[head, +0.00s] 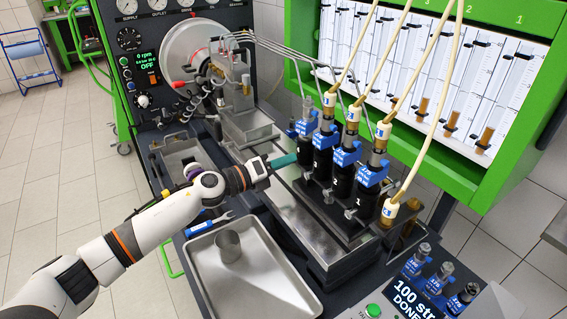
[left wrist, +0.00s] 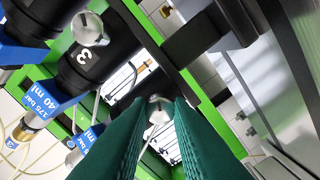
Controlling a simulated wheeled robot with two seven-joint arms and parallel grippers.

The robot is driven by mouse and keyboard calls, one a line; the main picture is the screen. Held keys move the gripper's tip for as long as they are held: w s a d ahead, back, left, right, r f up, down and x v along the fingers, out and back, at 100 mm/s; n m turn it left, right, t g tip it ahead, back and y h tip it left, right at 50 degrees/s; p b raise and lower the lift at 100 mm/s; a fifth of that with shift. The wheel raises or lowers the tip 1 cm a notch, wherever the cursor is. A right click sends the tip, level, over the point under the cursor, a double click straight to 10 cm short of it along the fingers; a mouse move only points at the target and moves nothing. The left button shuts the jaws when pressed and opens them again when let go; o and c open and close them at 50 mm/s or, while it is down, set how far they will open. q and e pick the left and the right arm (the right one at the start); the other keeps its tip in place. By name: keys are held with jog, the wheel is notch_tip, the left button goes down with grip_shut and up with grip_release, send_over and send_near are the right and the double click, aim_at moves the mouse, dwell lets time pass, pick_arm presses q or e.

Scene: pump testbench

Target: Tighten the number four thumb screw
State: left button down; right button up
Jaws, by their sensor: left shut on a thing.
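A row of black cylinders with blue tags stands on the bench; the nearest (head: 367,196) is marked 1. My left gripper (head: 293,159), with teal fingers, reaches the far end of the row from the left. In the left wrist view, the left gripper (left wrist: 158,122) is shut on a silver thumb screw (left wrist: 159,108) at the fingertips. The screw is partly hidden between the fingers. Any number on the cylinder behind it is hidden. The adjacent cylinder (left wrist: 80,68), marked 3, has its own silver thumb screw (left wrist: 89,29), apart from my fingers.
A metal tray (head: 255,292) with a grey cup (head: 228,245) lies in front. A blue-handled wrench (head: 208,226) lies below my left forearm. Pale hoses (head: 437,125) rise over the cylinders to a green-framed gauge panel (head: 482,80). A small stand with several blue-tagged parts (head: 440,276) is at front right.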

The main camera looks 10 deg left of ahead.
pick_arm(q)
jog(key=shift+f, duration=0.15)
jog(key=c, duration=1.3)
grip_release()
jog(key=b+v, duration=0.4)
jog(key=v, duration=0.8)
jog(key=shift+a, duration=0.1)
